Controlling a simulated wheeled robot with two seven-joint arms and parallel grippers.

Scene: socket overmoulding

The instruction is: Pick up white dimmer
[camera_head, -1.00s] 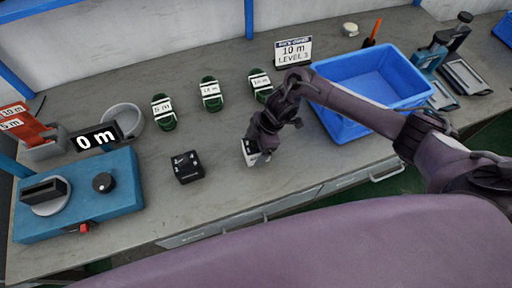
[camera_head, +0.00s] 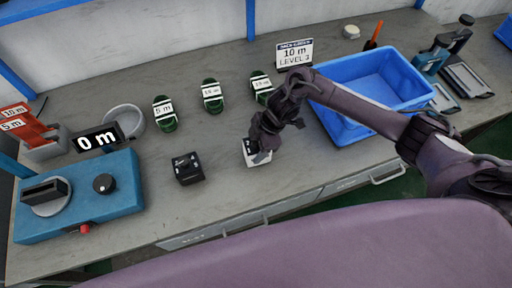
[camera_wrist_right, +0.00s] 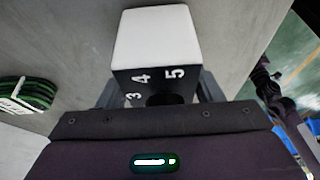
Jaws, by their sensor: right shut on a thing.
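The white dimmer (camera_head: 256,157) is a small block with a white body and a dark numbered face. It sits at the front middle of the bench, partly hidden by my gripper. In the right wrist view the dimmer (camera_wrist_right: 153,38) is between the fingers, its numbers 3, 4 and 5 showing. My right gripper (camera_head: 262,147) is shut on it; in the wrist view its fingers (camera_wrist_right: 157,92) flank both sides. I cannot tell whether the dimmer is clear of the bench. My left gripper is not in view.
A black dimmer (camera_head: 187,168) lies to the left. Several green coils (camera_head: 212,96) lie behind. A blue bin (camera_head: 335,122) stands to the right, under my right arm. A blue machine (camera_head: 120,186) with a 0 m display (camera_head: 97,141) is at left. The bench front (camera_head: 215,215) is bare.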

